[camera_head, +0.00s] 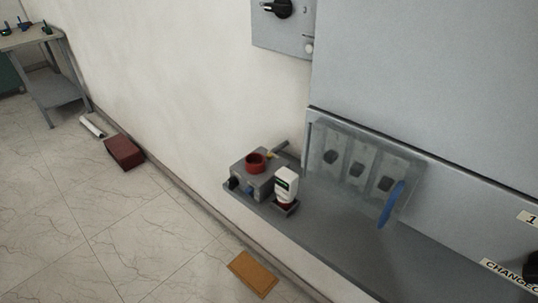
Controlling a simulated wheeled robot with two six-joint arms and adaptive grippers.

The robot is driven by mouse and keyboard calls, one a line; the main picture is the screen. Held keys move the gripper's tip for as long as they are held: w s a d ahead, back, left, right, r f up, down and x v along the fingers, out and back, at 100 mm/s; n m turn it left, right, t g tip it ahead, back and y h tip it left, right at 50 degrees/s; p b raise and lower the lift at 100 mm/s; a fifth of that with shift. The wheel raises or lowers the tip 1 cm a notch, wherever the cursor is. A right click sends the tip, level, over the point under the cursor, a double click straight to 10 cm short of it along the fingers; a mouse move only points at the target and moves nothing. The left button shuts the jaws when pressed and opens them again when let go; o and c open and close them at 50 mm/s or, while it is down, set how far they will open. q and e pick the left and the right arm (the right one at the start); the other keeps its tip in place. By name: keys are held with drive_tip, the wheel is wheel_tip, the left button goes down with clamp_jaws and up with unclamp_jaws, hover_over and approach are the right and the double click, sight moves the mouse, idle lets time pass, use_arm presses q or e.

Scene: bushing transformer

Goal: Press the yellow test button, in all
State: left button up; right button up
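A small yellow spot (270,155) shows at the back right of a grey box (266,181). It may be the yellow test button, but it is too small to tell. The box sits at the left end of a grey shelf and has a red round part (256,162) on top. A blue part (250,190) and a black part (233,184) are on its front. Neither of my grippers is in view.
The grey shelf (345,245) is bare to the right. Above it, a see-through cover (345,150) fronts several dark switches, with a blue handle (391,204) at its right. A brown panel (253,273) and a dark red box (124,152) lie on the floor.

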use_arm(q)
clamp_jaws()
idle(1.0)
